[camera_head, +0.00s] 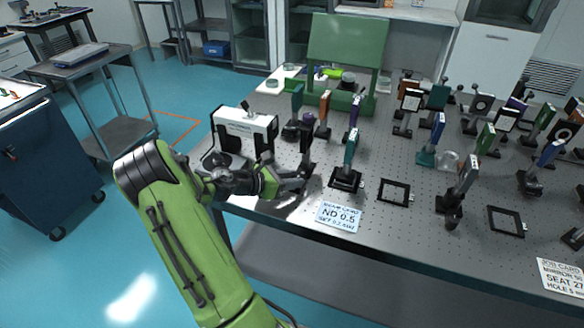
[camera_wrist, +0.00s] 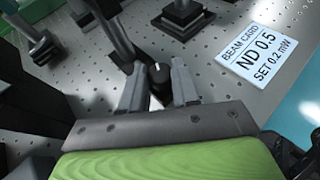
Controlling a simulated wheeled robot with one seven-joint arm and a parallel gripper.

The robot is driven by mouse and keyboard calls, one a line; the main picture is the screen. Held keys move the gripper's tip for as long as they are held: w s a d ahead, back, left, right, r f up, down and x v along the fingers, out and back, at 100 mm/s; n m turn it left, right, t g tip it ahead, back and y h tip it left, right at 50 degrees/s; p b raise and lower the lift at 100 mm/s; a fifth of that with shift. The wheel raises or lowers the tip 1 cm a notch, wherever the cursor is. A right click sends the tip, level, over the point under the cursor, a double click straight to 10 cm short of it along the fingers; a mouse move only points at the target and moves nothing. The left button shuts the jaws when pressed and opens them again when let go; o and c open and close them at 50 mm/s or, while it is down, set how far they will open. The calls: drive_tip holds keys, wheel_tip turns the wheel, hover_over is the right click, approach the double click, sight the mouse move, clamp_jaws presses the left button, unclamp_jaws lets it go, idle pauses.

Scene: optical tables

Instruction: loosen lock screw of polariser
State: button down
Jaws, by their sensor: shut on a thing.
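My gripper (camera_wrist: 159,88) has its two grey fingers on either side of a small black knob (camera_wrist: 160,73) with a white mark on top, and is shut on it. The knob sits beside a dark upright mount, and it looks like the polariser's lock screw. In the head view my gripper (camera_head: 299,182) is low at the front of the optical table, against the foot of a dark post-mounted optic (camera_head: 306,138). The arm and fingers hide the knob there. I cannot read a label on that mount.
A white instrument (camera_head: 245,130) stands just left of my gripper. A teal optic (camera_head: 350,147) stands close on the right, with the beam card (camera_head: 339,217) at the front edge. Several other mounted optics crowd the table (camera_head: 400,225) behind and to the right.

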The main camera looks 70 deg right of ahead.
drive_tip(key=m+g+y+p, duration=0.2)
drive_tip(key=m+y+p, duration=0.1)
drive_tip(key=m+g+y+p, duration=0.1)
drive_tip(key=shift+w+d+r+m+p, duration=0.15)
drive_tip(key=shift+w+d+m+p, duration=0.05)
drive_tip(key=shift+d+m+p, duration=0.15)
drive_tip(key=shift+d+m+g+y, duration=0.15)
drive_tip(key=shift+m+g+y, duration=0.2)
drive_tip(key=shift+m+y, duration=0.75)
drive_tip(key=shift+d+m+g+y, duration=0.1)
drive_tip(key=shift+m+g+y, duration=0.25)
drive_tip(key=shift+m+y, duration=0.7)
drive_tip(key=shift+y, duration=0.45)
drive_tip(key=c, duration=0.8)
unclamp_jaws()
